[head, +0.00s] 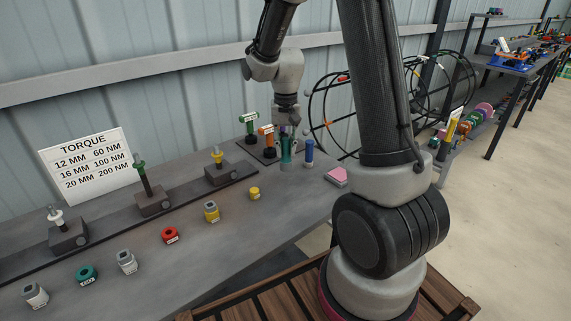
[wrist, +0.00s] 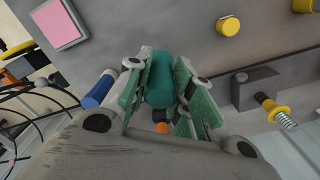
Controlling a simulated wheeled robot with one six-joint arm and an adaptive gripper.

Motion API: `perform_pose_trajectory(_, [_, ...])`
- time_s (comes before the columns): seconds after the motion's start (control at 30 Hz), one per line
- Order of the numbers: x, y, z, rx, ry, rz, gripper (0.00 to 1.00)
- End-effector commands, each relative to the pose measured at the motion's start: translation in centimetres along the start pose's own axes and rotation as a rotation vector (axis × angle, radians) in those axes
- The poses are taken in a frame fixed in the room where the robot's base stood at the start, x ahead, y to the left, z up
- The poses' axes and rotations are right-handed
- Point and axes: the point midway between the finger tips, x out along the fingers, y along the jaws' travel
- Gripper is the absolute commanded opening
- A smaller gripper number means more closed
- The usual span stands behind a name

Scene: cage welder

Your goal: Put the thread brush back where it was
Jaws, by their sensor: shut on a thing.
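A teal cylinder, which looks like the thread brush (wrist: 160,78), is between the two green-padded fingers of my gripper (wrist: 162,92) in the wrist view. The gripper is shut on it. In the head view the gripper (head: 287,128) is low over the far right end of the grey bench, with the teal cylinder (head: 286,151) below it. I cannot tell whether the cylinder's bottom touches the bench. A similar blue cylinder (head: 308,150) stands just right of it, and shows at left in the wrist view (wrist: 98,90).
Green-topped (head: 249,122) and orange-topped (head: 267,134) tools stand close left of the gripper. A pink pad (head: 336,177) lies near the bench edge. A yellow cap (head: 254,193) and several coloured sockets lie on the bench (head: 225,245). A torque sign (head: 85,165) leans behind.

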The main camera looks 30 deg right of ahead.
Motion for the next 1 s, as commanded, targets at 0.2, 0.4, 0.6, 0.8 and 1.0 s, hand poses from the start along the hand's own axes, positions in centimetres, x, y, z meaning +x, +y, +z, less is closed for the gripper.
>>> perform_pose_trajectory(0.2, [2.1,0.0,0.0,0.0,-0.002,0.001,0.0])
perform_pose_trajectory(0.4, [4.8,0.0,0.0,-0.001,-0.001,0.001,0.0])
perform_pose_trajectory(0.6, [4.8,0.0,0.0,-0.001,0.001,0.0,0.0])
perform_pose_trajectory(0.8, [5.1,0.0,0.0,-0.001,0.0,0.0,0.32])
perform_pose_trajectory(1.0, [5.1,0.0,0.0,-0.001,0.0,0.0,0.44])
